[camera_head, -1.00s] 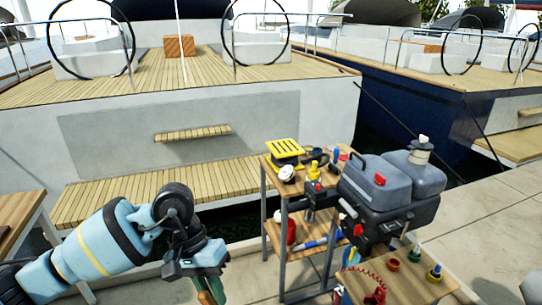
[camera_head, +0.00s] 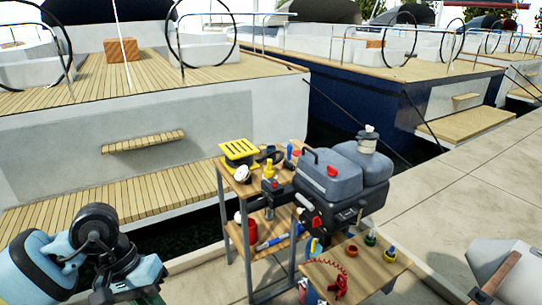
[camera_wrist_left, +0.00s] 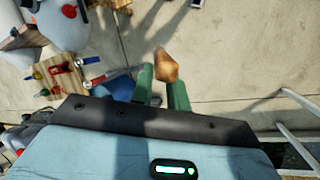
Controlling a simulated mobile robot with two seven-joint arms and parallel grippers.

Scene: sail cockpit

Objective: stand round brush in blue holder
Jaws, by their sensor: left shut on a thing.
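My left gripper (camera_wrist_left: 161,82) has green fingers, shut on a brown, wooden-looking piece that tapers to a point, probably part of the round brush (camera_wrist_left: 166,66). The rest of the brush is hidden by the fingers. In the head view my left gripper's body (camera_head: 126,278) is at the lower left, its fingers cut off by the bottom edge, well left of the workbench. I cannot tell which is the blue holder. My right gripper is not in view.
The bench's lower top (camera_head: 375,270) also carries a coiled red hose (camera_head: 338,280). A taller shelf (camera_head: 240,187) behind it holds a yellow-topped item (camera_head: 239,150) and tools. A grey outboard-like unit (camera_head: 335,185) stands beside it.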

